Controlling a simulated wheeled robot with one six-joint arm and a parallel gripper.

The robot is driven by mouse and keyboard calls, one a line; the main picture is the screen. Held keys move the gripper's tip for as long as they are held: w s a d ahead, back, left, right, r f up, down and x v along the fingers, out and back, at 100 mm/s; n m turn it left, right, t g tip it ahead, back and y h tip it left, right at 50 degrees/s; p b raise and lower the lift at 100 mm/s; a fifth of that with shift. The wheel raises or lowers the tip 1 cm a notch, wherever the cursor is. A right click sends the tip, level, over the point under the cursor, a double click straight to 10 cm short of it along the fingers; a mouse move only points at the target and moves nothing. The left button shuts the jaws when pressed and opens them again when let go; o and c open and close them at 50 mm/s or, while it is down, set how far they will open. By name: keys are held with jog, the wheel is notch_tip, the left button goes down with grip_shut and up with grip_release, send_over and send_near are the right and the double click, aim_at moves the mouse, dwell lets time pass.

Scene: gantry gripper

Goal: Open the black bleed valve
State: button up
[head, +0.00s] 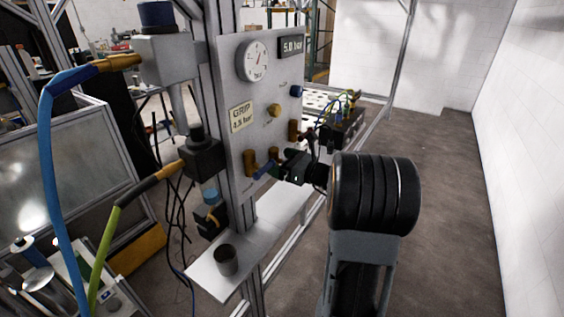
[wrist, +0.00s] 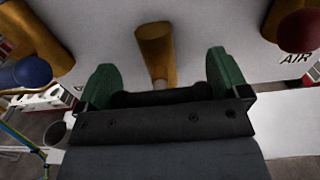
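My gripper (wrist: 160,76) is open in the wrist view, its two green fingers wide apart. A brass valve body (wrist: 154,48) with a short pale stem stands on the panel just ahead, between the fingers' lines and apart from both. No black handle shows clearly on it; a dark rounded bar lies below the stem, and I cannot tell whether it is the handle or part of my gripper. In the head view my gripper (head: 297,167) is close to the panel's lower right, and my wrist hides what lies behind it.
A blue-knobbed valve (wrist: 30,72) is left and a red knob (wrist: 300,30) by "AIR" is right. The grey panel (head: 235,85) bears a gauge (head: 254,61). A cup (head: 226,260) stands on a white shelf (head: 205,280). The floor at right is clear.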

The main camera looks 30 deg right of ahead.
jog(key=shift+c, duration=0.5)
jog(key=n+b, duration=0.1)
jog(key=b, duration=0.2)
jog(key=n+b, duration=0.2)
jog(key=shift+f+n+b, duration=0.3)
jog(key=shift+b, duration=0.1)
jog(key=shift+r+n+b, duration=0.2)
jog(key=shift+n+b, duration=0.2)
jog(key=shift+n, duration=0.1)
jog(key=shift+r, duration=0.15)
jog(key=o, duration=0.6)
jog(key=shift+c, duration=0.2)
jog(key=shift+s, duration=0.1)
